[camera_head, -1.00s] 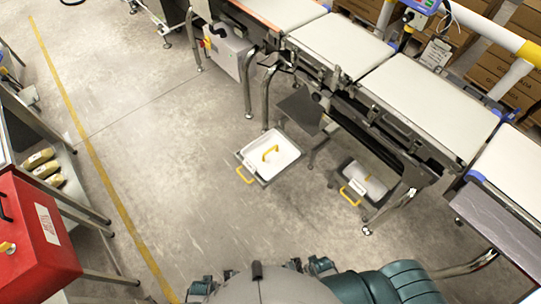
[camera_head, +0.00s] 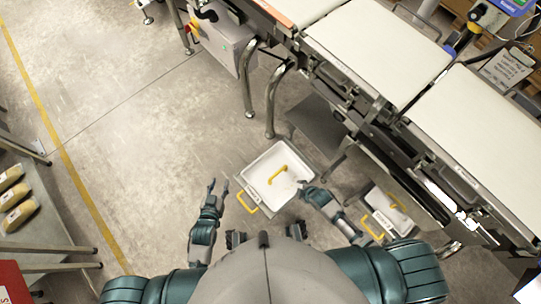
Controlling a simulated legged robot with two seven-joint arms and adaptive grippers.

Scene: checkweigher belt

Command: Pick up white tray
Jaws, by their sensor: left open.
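A white tray (camera_head: 263,168) with a raised yellow handle across its middle and another yellow handle at its near-left edge sits on the floor in front of me. My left gripper (camera_head: 218,187) is to the left of the tray, apart from it, with its two fingers spread and nothing between them. My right gripper (camera_head: 308,189) is close to the tray's right near corner. I cannot tell whether it touches the tray or how far its fingers are parted.
A second white tray (camera_head: 379,201) with yellow handles lies to the right, partly under the conveyor (camera_head: 376,50). Metal conveyor legs (camera_head: 273,100) stand beyond the first tray. A shelf with wrapped packs (camera_head: 14,193) and a red box (camera_head: 12,283) are at the left. Floor to the left is open.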

